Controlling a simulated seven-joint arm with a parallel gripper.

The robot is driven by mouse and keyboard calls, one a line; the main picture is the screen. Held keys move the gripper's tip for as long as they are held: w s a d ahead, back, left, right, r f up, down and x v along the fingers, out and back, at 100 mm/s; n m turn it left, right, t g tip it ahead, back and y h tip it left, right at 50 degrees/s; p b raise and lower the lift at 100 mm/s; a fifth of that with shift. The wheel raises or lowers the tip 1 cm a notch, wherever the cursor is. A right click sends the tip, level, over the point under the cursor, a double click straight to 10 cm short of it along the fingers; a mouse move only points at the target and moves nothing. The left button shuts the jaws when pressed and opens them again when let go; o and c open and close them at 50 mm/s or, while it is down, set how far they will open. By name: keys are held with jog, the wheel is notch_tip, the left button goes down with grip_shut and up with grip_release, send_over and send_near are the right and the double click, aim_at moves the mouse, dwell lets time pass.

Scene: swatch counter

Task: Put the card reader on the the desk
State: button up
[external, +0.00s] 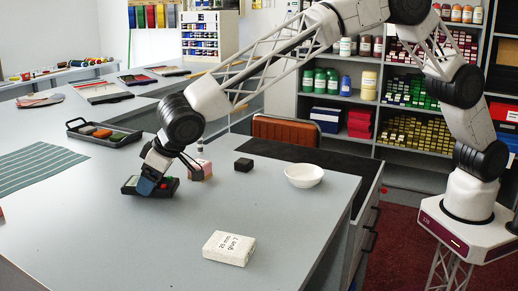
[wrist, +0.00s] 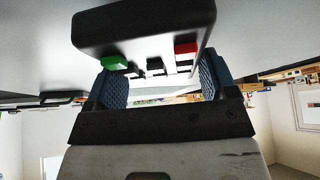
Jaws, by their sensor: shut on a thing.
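The card reader (external: 131,185) is a dark block at the middle left of the grey desk (external: 130,235). In the wrist view the card reader (wrist: 145,22) fills the top middle, with a green key, a red key and pale and dark keys between. My gripper (external: 157,178) is shut on the card reader, with a blue pad on either side of its keyed end in the wrist view (wrist: 162,80). The reader is at or just above the desk top; I cannot tell if it touches. The fingers partly cover it in the external view.
A pink box (external: 202,171) stands just right of the reader. A small black block (external: 243,165), a white bowl (external: 304,185) and a white labelled box (external: 229,249) lie further right. A black tray (external: 75,131) and striped mat (external: 35,165) are left.

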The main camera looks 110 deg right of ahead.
notch_tip(320, 180, up, 9)
jog(key=shift+f, duration=0.2)
dwell(0.8)
jog(key=shift+s+a+r, duration=0.15)
jog(key=shift+s, duration=0.6)
jog(key=s+a+n+y, duration=0.2)
jog(key=s+n, duration=0.2)
jog(key=s, duration=1.9)
jog(key=shift+a+n, duration=0.2)
jog(key=shift+n, duration=0.1)
jog(key=w+d, duration=0.1)
jog(key=w, duration=0.7)
jog(key=w+d, duration=0.1)
jog(key=w, duration=0.7)
jog(key=w+d, duration=0.1)
jog(key=w, duration=0.7)
jog(key=shift+w, duration=0.25)
jog(key=shift+a, duration=0.1)
jog(key=shift+f, duration=3.1)
